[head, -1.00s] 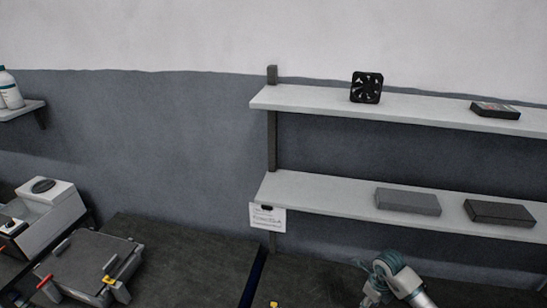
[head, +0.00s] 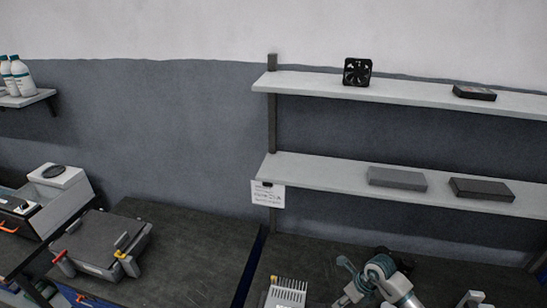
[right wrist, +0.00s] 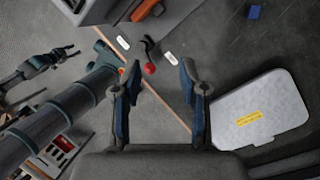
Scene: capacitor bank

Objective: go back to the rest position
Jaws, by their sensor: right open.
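My right gripper (right wrist: 160,68) is open in the right wrist view, its two fingers spread wide with nothing held between them. A small red knob (right wrist: 149,69) shows in the gap beyond the fingertips, apart from them. In the head view only part of my right arm (head: 381,272) shows at the bottom right; its gripper is not clear there. A dark, gripper-like shape (right wrist: 40,65) shows at the left of the right wrist view. It may be my left gripper, but its jaws are too small to read. No left arm is clear in the head view.
Two wall shelves (head: 300,83) hold a black fan (head: 357,72) and several flat boxes. A clamped dark block (head: 100,240) stands on the bench (head: 195,255). A light grey case (right wrist: 255,110) lies right of my right gripper. The bench middle is clear.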

